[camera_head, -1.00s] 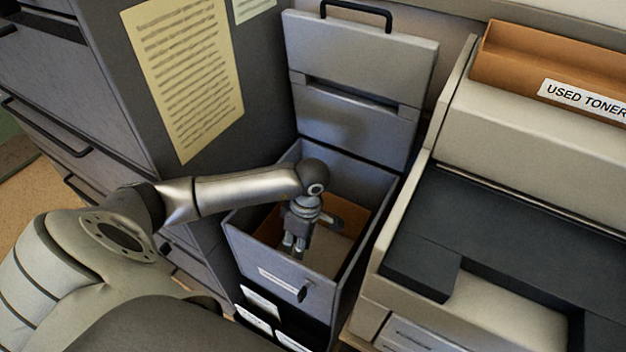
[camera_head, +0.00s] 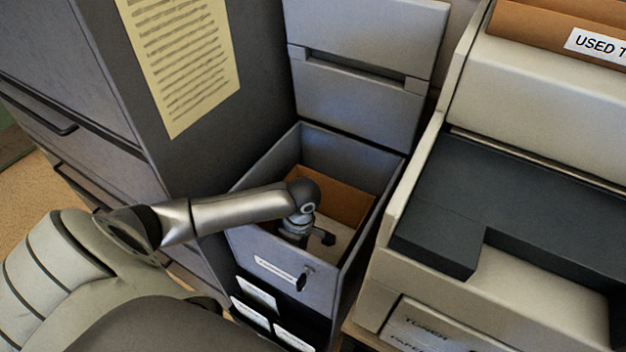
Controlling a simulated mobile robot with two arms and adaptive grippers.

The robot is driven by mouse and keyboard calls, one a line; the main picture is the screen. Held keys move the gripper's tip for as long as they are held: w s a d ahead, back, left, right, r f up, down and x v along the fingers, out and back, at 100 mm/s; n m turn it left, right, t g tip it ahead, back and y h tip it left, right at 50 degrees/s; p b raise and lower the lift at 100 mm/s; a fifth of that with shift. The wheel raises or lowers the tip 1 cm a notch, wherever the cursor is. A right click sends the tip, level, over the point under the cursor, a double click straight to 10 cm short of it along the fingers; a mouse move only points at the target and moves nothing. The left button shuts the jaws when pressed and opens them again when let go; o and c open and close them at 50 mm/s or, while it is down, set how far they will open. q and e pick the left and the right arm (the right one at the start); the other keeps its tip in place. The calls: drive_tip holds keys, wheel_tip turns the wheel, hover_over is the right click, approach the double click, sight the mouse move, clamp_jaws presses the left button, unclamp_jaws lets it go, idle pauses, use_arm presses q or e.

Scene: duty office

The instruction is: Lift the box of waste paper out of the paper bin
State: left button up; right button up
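The paper bin (camera_head: 388,212) is a grey open-topped box with its lid (camera_head: 362,95) raised at the back. Inside it is the brown cardboard box of waste paper (camera_head: 338,196), with its far inner wall and some pale contents showing. My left arm comes in from the left over the bin's side. My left gripper (camera_head: 297,235) points down inside the bin, close to the front wall. My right gripper is not in view.
A dark grey cabinet (camera_head: 190,160) with a yellow notice (camera_head: 185,60) stands close on the left. A beige printer (camera_head: 440,110) stands close on the right, with an orange used toner box (camera_head: 530,25) on top. Free room lies above the open bin.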

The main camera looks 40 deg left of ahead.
use_arm(q)
drive_tip(key=shift+c, duration=0.3)
clamp_jaws()
drive_tip(key=shift+s+r, duration=0.1)
drive_tip(key=shift+s, duration=0.05)
idle(0.3)
